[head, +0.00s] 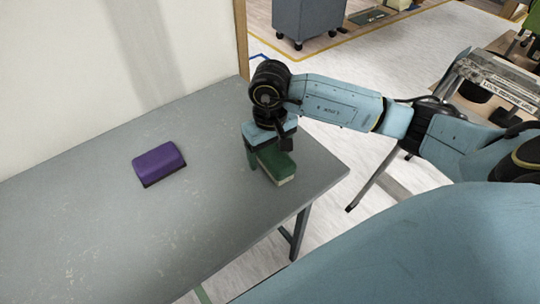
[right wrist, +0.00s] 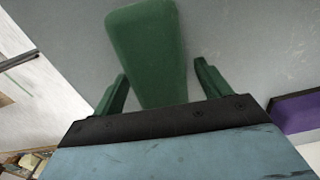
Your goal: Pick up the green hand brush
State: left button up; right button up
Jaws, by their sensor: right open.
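The green hand brush (head: 277,165) lies on the grey table near its right end, with pale bristles at its lower edge. In the right wrist view the brush (right wrist: 149,52) shows as a long green block. My right gripper (head: 265,160) is above the brush, pointing down. In the right wrist view its two green fingers (right wrist: 160,85) are open, one on each side of the brush, with a gap on the right side. Whether the fingers touch the brush cannot be told. The gripper hides part of the brush. My left gripper is not in view.
A purple block-like brush (head: 158,162) lies on the grey table (head: 200,240) to the left. A white wall (head: 110,60) stands behind the table. The table's right edge is close to the green brush. The table's front left is clear.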

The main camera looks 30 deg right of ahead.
aim_at(270, 147)
jog(key=shift+f, duration=0.5)
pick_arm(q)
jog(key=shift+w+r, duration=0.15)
